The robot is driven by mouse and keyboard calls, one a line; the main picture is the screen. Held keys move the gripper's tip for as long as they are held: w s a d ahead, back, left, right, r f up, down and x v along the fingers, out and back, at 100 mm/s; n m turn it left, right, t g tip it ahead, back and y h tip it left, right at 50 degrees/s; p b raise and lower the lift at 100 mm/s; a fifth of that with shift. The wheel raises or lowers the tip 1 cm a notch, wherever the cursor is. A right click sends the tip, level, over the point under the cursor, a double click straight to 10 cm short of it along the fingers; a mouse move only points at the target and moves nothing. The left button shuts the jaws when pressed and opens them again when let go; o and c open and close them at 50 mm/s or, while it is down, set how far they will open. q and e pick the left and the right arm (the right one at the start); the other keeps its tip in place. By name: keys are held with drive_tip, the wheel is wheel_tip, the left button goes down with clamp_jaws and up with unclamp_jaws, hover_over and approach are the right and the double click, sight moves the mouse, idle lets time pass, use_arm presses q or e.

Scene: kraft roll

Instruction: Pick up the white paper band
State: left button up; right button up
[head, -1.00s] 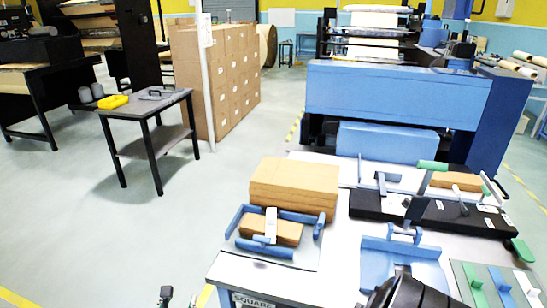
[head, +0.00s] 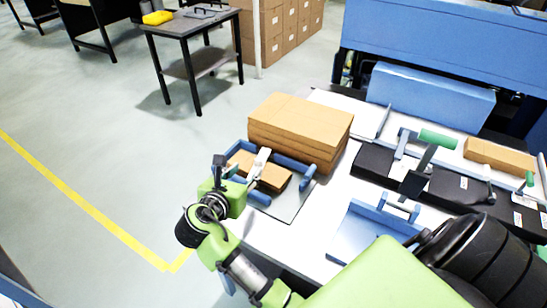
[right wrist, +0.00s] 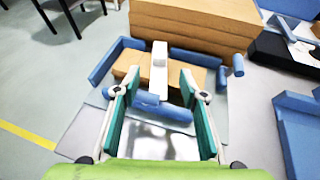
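The white paper band (right wrist: 159,68) stands as a narrow upright strip around the middle of a small brown kraft stack (right wrist: 184,76). The stack sits in a blue-walled fixture (right wrist: 105,62) on the table. My right gripper (right wrist: 160,80) is open, its two teal-padded fingers spread left and right of the band and apart from it. In the head view the right gripper (head: 240,164) reaches over the left part of the fixture. There its fingers overlap the small stack, so the band is hard to tell from them. My left gripper is not in view.
A taller brown stack (head: 300,125) stands directly behind the fixture. To the right are a black clamp fixture with a green handle (head: 437,139) and a blue bracket (head: 352,228). A dark side table (head: 190,24) stands farther back.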

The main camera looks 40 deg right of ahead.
sight(258, 161)
drive_tip(key=x, duration=0.6)
drive_tip(key=shift+w+a, duration=0.35)
drive_tip(key=shift+d+f, duration=0.2)
drive_tip(key=shift+d, duration=0.15)
drive_tip(key=shift+w+d+f, duration=0.25)
drive_tip(key=shift+d+f, duration=0.05)
drive_tip(key=shift+d, duration=0.2)
drive_tip(key=x, duration=0.3)
drive_tip(key=shift+d+f, duration=0.25)
drive_tip(key=shift+w+d+f, duration=0.15)
drive_tip(key=shift+d+f, duration=0.05)
drive_tip(key=shift+c, duration=0.7)
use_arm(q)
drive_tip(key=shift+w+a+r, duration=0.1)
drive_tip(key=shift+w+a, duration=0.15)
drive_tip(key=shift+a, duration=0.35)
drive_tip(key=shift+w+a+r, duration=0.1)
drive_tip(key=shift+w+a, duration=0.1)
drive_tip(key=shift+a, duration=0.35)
use_arm(e)
drive_tip(key=c, duration=0.7)
